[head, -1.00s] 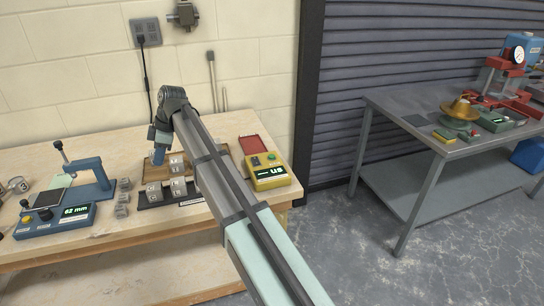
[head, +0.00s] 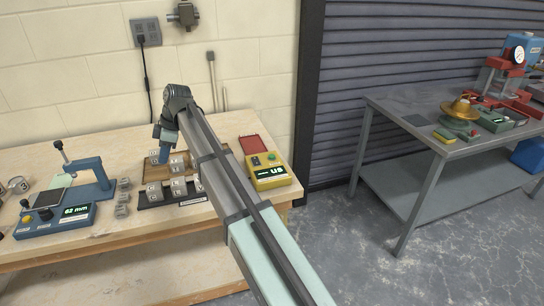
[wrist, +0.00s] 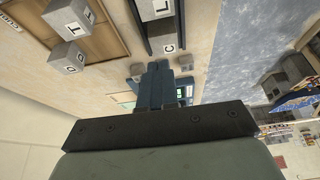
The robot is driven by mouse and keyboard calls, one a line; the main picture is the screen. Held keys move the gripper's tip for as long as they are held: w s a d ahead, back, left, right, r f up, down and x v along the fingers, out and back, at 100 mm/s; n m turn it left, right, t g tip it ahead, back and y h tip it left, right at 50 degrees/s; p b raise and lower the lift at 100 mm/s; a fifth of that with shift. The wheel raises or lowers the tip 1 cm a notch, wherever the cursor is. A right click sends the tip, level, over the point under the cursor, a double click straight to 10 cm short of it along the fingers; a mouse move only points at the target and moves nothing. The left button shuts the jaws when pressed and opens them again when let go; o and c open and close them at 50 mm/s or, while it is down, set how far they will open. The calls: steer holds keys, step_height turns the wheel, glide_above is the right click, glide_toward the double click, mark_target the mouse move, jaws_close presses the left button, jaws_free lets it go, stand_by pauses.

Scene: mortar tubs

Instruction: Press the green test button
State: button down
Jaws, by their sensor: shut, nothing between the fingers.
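A yellow instrument (head: 264,183) with a lit "US" display sits at the right end of the wooden bench. A small round green button (head: 256,161) appears on its top, beside a darker knob. My gripper (head: 160,156) is left of that instrument, pointing down above the cube racks and apart from the button. In the wrist view my gripper (wrist: 158,85) shows its blue fingers together, with nothing between them. The fingers partly hide a blue device with a light display below them. I cannot make out the yellow instrument in the wrist view.
Lettered grey cubes (head: 153,188) stand on a dark rack and a wooden board (head: 206,157) under my gripper. A blue gauge (head: 70,215) reading "62 mm" is at left. A red case (head: 250,147) stands behind the yellow instrument. A grey metal table (head: 390,118) is at right.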

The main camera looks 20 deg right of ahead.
steer(key=w+d+m+t, duration=0.1)
steer(key=w+d+m, duration=0.2)
steer(key=d, duration=1.5)
steer(key=r+m+t+y, duration=0.15)
steer(key=m+t, duration=0.45)
steer(key=m, duration=1.1)
glide_above(274, 156)
steer(key=shift+s+r+h, duration=0.1)
steer(key=shift+h, duration=0.15)
steer(key=shift+f, duration=4.35)
steer(key=shift+f, duration=0.3)
